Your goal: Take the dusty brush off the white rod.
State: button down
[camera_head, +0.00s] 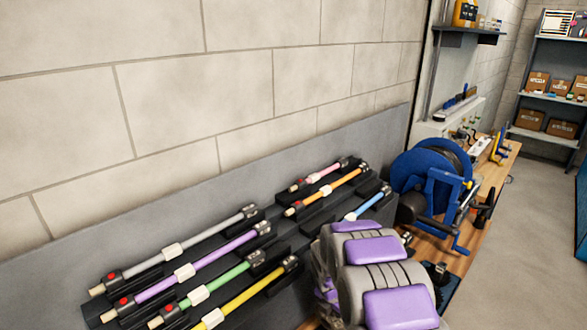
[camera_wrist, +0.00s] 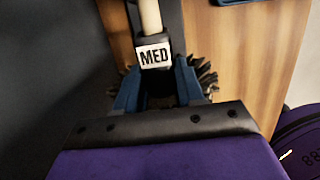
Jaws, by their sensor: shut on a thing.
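In the wrist view, my gripper (camera_wrist: 158,90) has its two blue fingers closed on the brush (camera_wrist: 207,77), on either side of its dark middle. Dark bristles stick out past both fingers. A cream-white rod (camera_wrist: 150,15) runs up from a dark collar with a white "MED" label (camera_wrist: 153,56), just beyond the fingertips. The rod and the brush are in line, and the joint between them is partly hidden. Whether the brush is dusty I cannot tell. In the head view my arm hides the gripper, the brush and this rod.
Coloured rods, including a grey one (camera_head: 190,248) and an orange one (camera_head: 325,190), lie in black holders along the wall. A blue reel (camera_head: 425,175) stands on the wooden bench (camera_head: 500,160) at the right. Shelves with boxes (camera_head: 537,84) stand farther back.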

jog(key=shift+s+a+p, duration=0.4)
jog(key=shift+s+a, duration=0.55)
jog(key=shift+s+a+r+p, duration=0.2)
jog(key=shift+r+p, duration=0.75)
jog(key=shift+r, duration=0.4)
jog(key=shift+s+a+r+p, duration=0.15)
jog(key=shift+r+p, duration=0.8)
jog(key=shift+r, duration=0.35)
jog(key=shift+s+a+r+p, duration=0.2)
jog(key=shift+r+p, duration=0.75)
jog(key=shift+r, duration=0.4)
